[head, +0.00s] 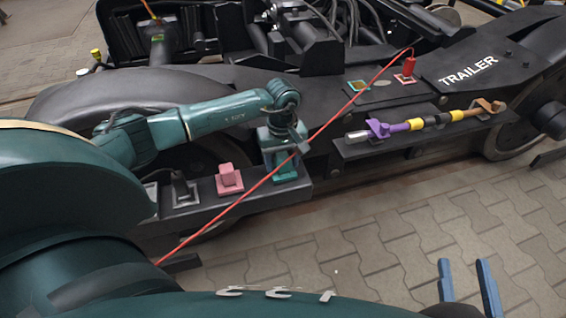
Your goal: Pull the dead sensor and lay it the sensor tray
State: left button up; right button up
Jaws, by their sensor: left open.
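My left gripper (286,166) is open and points down over the right end of a dark ledge (215,204). Its fingers hide whatever is directly beneath, so I cannot tell if anything stands between them. On the ledge to its left stand a pink block on a pink base (229,179) and a black block on a grey base (183,188). A red plug-like piece (408,67) with a red cable stands on the bogie frame at the upper right. I cannot tell which piece is the dead sensor or which surface is the sensor tray. My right gripper (466,284) is open and empty at the lower right.
The red cable (340,113) runs diagonally past my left gripper. A purple and yellow tool (425,121) lies on a second ledge. An empty-looking square (358,87) is on the frame marked TRAILER (468,70). Paving (375,235) in front is clear.

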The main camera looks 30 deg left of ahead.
aim_at(283, 156)
dwell(0.8)
pick_arm(q)
grip_shut()
dwell(0.4)
jog(key=shift+r, duration=0.1)
jog(key=shift+r+p, duration=2.05)
jog(key=shift+r, duration=0.9)
